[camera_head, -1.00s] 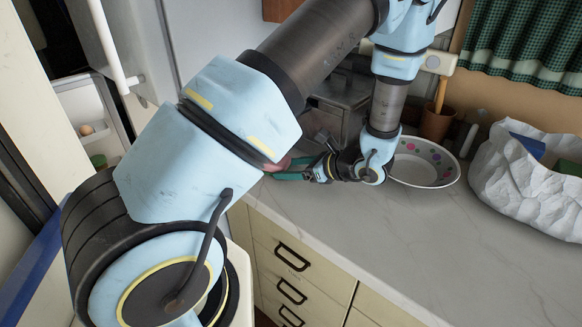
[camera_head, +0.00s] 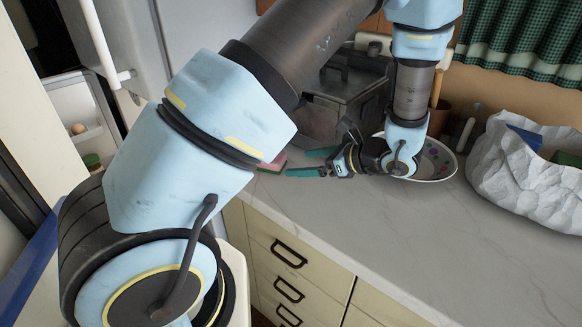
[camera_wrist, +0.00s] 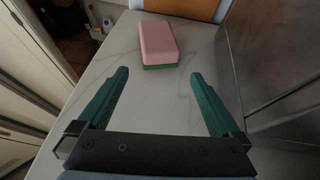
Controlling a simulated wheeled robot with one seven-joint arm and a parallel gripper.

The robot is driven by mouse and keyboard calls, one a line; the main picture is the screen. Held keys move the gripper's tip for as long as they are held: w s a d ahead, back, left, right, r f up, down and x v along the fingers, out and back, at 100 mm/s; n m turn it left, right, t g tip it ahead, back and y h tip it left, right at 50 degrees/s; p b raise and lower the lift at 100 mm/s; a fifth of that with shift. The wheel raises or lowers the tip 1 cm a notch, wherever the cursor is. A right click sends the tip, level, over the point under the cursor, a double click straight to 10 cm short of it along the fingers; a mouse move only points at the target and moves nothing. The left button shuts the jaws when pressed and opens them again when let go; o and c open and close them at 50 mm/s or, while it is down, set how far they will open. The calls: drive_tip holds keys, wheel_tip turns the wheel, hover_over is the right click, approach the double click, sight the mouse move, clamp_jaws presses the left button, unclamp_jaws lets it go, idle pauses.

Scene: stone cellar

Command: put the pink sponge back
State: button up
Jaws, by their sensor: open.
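The pink sponge (camera_wrist: 158,42) lies on the countertop in the wrist view, pink on top with a green layer below. It is beyond my open fingertips, apart from them and about in line with the gap between them. In the head view only part of the sponge (camera_head: 275,163) shows, with my arm hiding the rest. My gripper (camera_head: 305,162) is open and empty, low over the counter, its teal fingers pointing left toward the sponge. Its two fingers also show in the wrist view (camera_wrist: 158,74).
A dark metal box-like appliance (camera_head: 345,95) stands right behind my gripper. A dotted bowl (camera_head: 437,160) is partly hidden behind my wrist. A crumpled white bag (camera_head: 520,175) stands at the right. The front of the marble counter (camera_head: 400,225) is clear, with drawers below.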

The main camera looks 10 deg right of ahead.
drive_tip(key=b+v, duration=0.1)
drive_tip(key=v, duration=0.4)
drive_tip(key=shift+s+d+r, duration=0.2)
drive_tip(key=shift+d, duration=0.05)
drive_tip(key=a+n+g, duration=0.1)
drive_tip(key=a, duration=0.1)
drive_tip(key=a+n+g, duration=0.2)
drive_tip(key=a, duration=0.1)
drive_tip(key=a+n+g, duration=0.1)
drive_tip(key=a+n, duration=0.1)
drive_tip(key=shift+w+a+r+g, duration=0.1)
drive_tip(key=shift+a+g, duration=0.2)
drive_tip(key=shift+a, duration=0.1)
drive_tip(key=a+n+g+h, duration=0.1)
drive_tip(key=a+n, duration=0.1)
drive_tip(key=s+a+n+g+h, duration=0.1)
drive_tip(key=a+n, duration=0.1)
drive_tip(key=a+n+g+h, duration=0.1)
drive_tip(key=a+n+g, duration=0.1)
drive_tip(key=shift+s+a+r+n, duration=0.15)
drive_tip(key=shift+s+a+n, duration=0.2)
drive_tip(key=shift+a+n, duration=0.05)
drive_tip(key=a+r+n+t+h, duration=0.1)
drive_tip(key=a+r+n+h, duration=0.2)
drive_tip(key=n, duration=1)
drive_tip(key=shift+w+a+r+t+h, duration=0.2)
drive_tip(key=shift+a+r+t+h, duration=0.2)
drive_tip(key=shift+a+h, duration=1.95)
drive_tip(key=shift+a+y, duration=0.4)
drive_tip(key=shift+y, duration=0.05)
